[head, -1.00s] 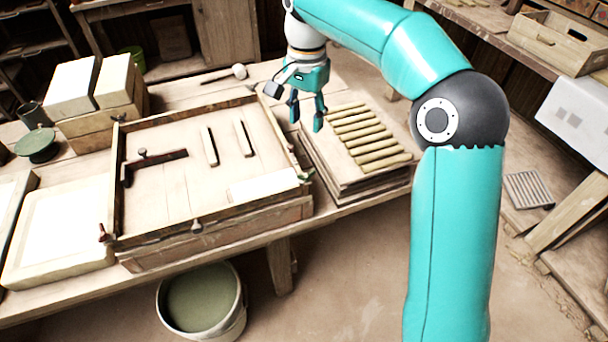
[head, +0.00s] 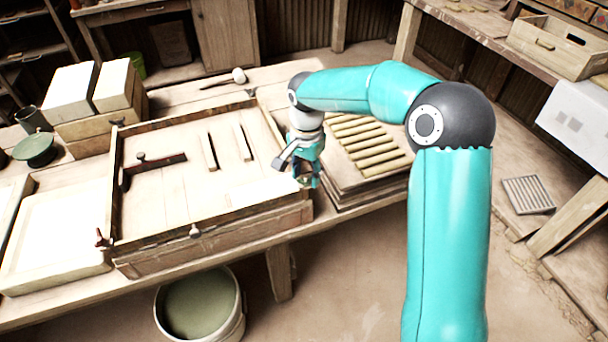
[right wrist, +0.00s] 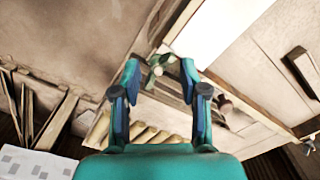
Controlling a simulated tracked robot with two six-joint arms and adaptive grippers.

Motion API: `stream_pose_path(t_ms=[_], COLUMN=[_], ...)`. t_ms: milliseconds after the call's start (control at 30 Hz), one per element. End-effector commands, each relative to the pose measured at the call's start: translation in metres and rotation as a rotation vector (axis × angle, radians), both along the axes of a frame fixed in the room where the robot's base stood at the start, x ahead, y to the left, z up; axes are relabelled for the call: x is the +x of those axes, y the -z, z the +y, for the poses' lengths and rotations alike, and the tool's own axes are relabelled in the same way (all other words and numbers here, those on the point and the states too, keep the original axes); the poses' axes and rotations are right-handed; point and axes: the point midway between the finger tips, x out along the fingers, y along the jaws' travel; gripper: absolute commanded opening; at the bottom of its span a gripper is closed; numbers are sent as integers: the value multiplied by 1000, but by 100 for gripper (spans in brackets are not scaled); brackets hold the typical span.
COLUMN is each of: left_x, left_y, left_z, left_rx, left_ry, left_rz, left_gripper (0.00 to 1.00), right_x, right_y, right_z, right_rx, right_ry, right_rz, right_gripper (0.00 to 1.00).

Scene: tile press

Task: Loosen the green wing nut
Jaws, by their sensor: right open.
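The green wing nut (right wrist: 157,62) shows in the right wrist view, at the edge of the wooden press frame (head: 205,241). In the head view my right gripper covers its place at the frame's right front corner. My right gripper (head: 307,183) points down over that corner. In the right wrist view its two fingers (right wrist: 160,73) are apart, with the green nut showing between the tips and no grip on it. I cannot tell how far below the tips the nut lies. My left gripper is out of view.
A pale wing nut (head: 195,231) sits on the front rail and a reddish one (head: 101,238) at the left corner. A stack of boards with clay strips (head: 375,150) stands close on the right. A bucket (head: 200,305) is below the table's front edge.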

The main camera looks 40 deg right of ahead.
Motion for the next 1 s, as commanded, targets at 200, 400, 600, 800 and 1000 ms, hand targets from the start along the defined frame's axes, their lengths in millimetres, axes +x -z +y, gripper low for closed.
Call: stream_pose_path(t_ms=[200,400,600,800,1000], left_x=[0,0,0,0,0], left_y=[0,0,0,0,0], left_z=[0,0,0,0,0], left_rx=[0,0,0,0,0], left_ry=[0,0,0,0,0], left_rz=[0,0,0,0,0], left_gripper=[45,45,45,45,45], right_x=[0,0,1,1,3], right_y=[6,5,5,5,5], right_z=[0,0,1,5,4], right_rx=[0,0,0,1,2], right_ry=[0,-1,-1,-4,-32], right_rz=[0,0,-1,-2,-2], right_gripper=[44,35,2,0,0])
